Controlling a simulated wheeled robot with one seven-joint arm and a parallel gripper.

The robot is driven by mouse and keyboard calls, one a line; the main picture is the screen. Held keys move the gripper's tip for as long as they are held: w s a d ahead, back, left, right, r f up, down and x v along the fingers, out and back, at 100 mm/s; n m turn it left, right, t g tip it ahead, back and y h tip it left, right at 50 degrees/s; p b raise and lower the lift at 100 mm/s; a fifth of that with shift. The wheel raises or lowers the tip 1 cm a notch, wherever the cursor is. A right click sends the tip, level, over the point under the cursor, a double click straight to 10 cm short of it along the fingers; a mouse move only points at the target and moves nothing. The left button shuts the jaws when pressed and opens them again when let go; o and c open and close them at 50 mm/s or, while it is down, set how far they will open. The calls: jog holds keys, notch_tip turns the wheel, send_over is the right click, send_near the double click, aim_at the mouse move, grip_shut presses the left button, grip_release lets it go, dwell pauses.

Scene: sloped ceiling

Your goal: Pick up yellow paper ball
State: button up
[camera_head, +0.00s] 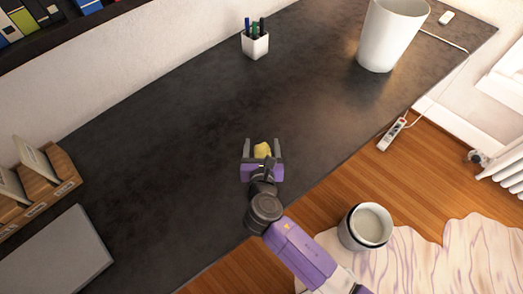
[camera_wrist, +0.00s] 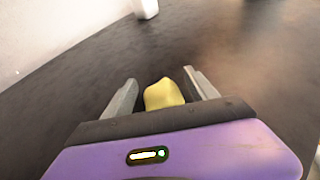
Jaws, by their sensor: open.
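The yellow paper ball (camera_head: 262,150) is small and crumpled, on the dark tabletop (camera_head: 180,150) near the middle of the head view. My gripper (camera_head: 262,148) is open, with one finger on each side of the ball. In the wrist view, the ball (camera_wrist: 163,94) shows between the two grey fingers of my gripper (camera_wrist: 159,88), with a gap visible on both sides. The lower part of the ball is hidden behind the gripper body in the wrist view. I cannot tell how high the fingertips are above the table.
A white pen cup (camera_head: 255,45) and a large white bin-like vessel (camera_head: 391,35) stand toward the back. A wooden organizer (camera_head: 55,182) and a grey flat object (camera_head: 55,255) are at left. A power strip (camera_head: 391,136) and a round container (camera_head: 366,227) are beyond the table's right edge.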

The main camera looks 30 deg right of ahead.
jog(key=shift+x, duration=1.05)
jog(key=shift+s, duration=0.1)
jog(key=c, duration=1.4)
jog(key=shift+r, duration=0.1)
